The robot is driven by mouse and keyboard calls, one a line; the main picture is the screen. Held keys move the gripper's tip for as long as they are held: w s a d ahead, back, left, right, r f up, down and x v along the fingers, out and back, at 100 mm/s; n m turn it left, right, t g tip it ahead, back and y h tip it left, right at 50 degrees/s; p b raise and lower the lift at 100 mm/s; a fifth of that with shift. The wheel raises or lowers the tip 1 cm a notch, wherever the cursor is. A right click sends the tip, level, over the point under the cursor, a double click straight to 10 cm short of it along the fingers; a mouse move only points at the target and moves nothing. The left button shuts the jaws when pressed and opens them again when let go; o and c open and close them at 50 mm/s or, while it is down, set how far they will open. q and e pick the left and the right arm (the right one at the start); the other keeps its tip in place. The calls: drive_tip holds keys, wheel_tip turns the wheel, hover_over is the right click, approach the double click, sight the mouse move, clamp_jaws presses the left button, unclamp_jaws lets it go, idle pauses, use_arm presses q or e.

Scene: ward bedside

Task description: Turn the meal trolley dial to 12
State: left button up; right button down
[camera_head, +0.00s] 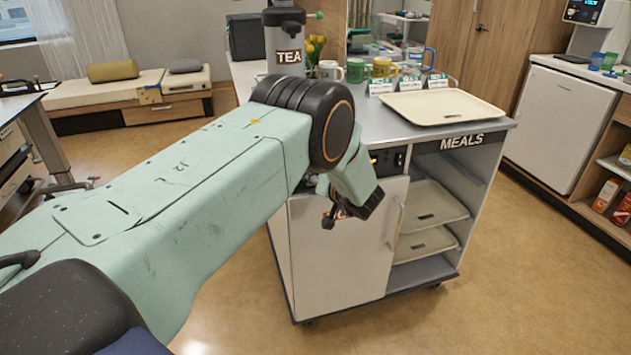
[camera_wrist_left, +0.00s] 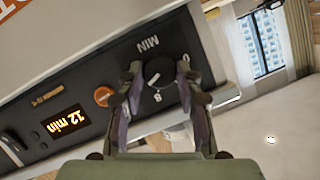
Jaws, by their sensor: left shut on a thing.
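The meal trolley (camera_head: 340,262) stands in front of me in the head view, with a dark control panel under its top. In the left wrist view the panel (camera_wrist_left: 88,72) is seen turned over. The dark round dial (camera_wrist_left: 158,71) lies between the fingertips of my left gripper (camera_wrist_left: 159,80), which is shut on it. The dial bears a pale pointer mark. The lit display (camera_wrist_left: 66,124) reads "12 min". In the head view my left gripper (camera_head: 350,200) is at the trolley's front, and my arm hides the dial. My right gripper is not in view.
A cream tray (camera_head: 442,106), cards and several mugs stand on the trolley top. More trays (camera_head: 430,205) lie in its open bay. Floor to the right is clear.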

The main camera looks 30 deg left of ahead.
use_arm(q)
drive_tip(key=shift+w+d+f+m+g+y+b, duration=0.1)
drive_tip(key=shift+m+g+y+b, duration=0.3)
drive_tip(key=shift+m+b, duration=0.35)
drive_tip(key=shift+f+m+g+y+b, duration=0.1)
drive_tip(key=shift+m+g+y+b, duration=0.1)
drive_tip(key=shift+m+y+b, duration=0.5)
drive_tip(key=shift+r, duration=0.1)
drive_tip(key=o, duration=1.1)
drive_tip(key=shift+o, duration=0.2)
drive_tip(key=v, duration=1.2)
drive_tip(key=shift+r, duration=0.2)
